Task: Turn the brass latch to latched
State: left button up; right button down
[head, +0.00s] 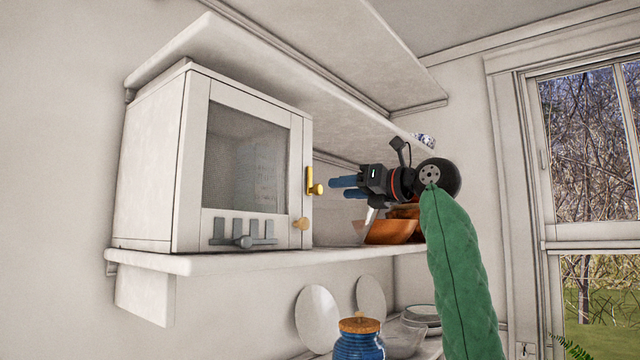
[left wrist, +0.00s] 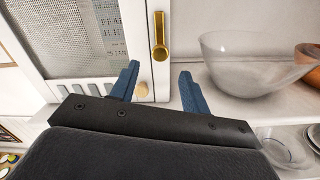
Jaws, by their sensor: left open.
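The brass latch (head: 309,181) is on the right edge of the white cabinet's front (head: 302,215). Its plate stands upright, with a rounded end sticking out at the bottom. In the left wrist view the latch (left wrist: 159,35) hangs straight down, just beyond the gap between my fingertips. My left gripper (head: 338,187) is open and empty, with blue fingers, just right of the latch and pointing at it. In the left wrist view its fingers (left wrist: 159,72) are spread on either side below the latch, apart from it. My right gripper is out of view.
A round wooden knob (head: 300,224) sits below the latch, and grey hooks (head: 243,233) line the door's lower part. A glass bowl (left wrist: 235,75) and an orange-brown bowl (head: 388,232) stand right of the cabinet on the shelf (head: 230,262). A blue jar (head: 359,345) is below.

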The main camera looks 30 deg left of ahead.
aim_at(320, 190)
pick_arm(q)
jog(key=a+p, duration=0.2)
jog(key=shift+w+a+r, duration=0.1)
jog(key=shift+a+r, duration=0.25)
jog(key=shift+r, duration=0.05)
jog(key=a+p, duration=0.2)
jog(key=a, duration=0.2)
jog(key=shift+w+a+p, duration=0.15)
jog(key=shift+w+p, duration=0.05)
jog(key=shift+p, duration=0.15)
jog(key=shift+a+f, duration=0.15)
jog(key=shift+a, duration=0.25)
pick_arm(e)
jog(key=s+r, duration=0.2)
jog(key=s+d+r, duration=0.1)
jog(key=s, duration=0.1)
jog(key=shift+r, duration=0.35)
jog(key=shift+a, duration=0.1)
pick_arm(q)
jog(key=c, duration=1)
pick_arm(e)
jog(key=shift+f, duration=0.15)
